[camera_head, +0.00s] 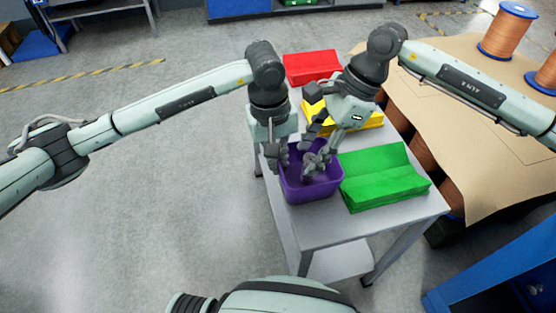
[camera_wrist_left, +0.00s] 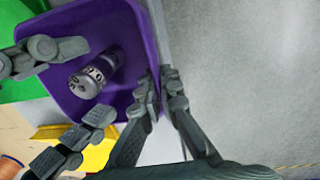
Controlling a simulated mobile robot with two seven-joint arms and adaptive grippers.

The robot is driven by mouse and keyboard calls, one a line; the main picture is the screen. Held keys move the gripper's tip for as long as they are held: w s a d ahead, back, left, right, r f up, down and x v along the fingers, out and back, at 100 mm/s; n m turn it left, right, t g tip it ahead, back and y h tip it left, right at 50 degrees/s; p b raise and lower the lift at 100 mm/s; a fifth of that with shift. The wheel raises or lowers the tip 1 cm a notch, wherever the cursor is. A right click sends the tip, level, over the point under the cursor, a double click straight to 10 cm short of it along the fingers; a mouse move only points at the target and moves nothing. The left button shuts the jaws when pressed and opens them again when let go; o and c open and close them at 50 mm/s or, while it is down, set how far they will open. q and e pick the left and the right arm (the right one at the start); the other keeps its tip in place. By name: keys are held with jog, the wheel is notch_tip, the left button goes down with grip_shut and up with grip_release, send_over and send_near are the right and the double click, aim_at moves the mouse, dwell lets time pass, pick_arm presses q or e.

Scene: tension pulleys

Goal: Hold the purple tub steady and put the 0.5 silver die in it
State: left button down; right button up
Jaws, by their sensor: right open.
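The purple tub (camera_head: 313,190) stands on a grey table, and it also shows in the left wrist view (camera_wrist_left: 135,32). My left gripper (camera_head: 279,160) is at the tub's left wall. In the left wrist view its fingers (camera_wrist_left: 161,90) are closed on either side of that wall. The silver die (camera_wrist_left: 95,75), a short cylinder with dark markings, lies tilted inside the tub. Its number is not clearly readable. My right gripper (camera_head: 317,165) reaches down into the tub with its fingers spread. They are apart from the die on both sides. In the head view the die is hidden.
A green bin (camera_head: 385,178) stands directly right of the tub. A yellow bin (camera_head: 362,120) and a red bin (camera_head: 312,67) stand behind. Copper spools (camera_head: 507,32) and cardboard (camera_head: 470,130) are at the right. The table (camera_head: 330,228) is bare in front of the tub.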

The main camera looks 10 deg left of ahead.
jog(key=v, duration=1.2)
pick_arm(q)
jog(key=c, duration=1.6)
grip_release()
jog(key=shift+c, duration=0.2)
notch_tip(320, 180, up, 12)
jog(key=shift+s+a, duration=0.2)
jog(key=shift+a, duration=0.25)
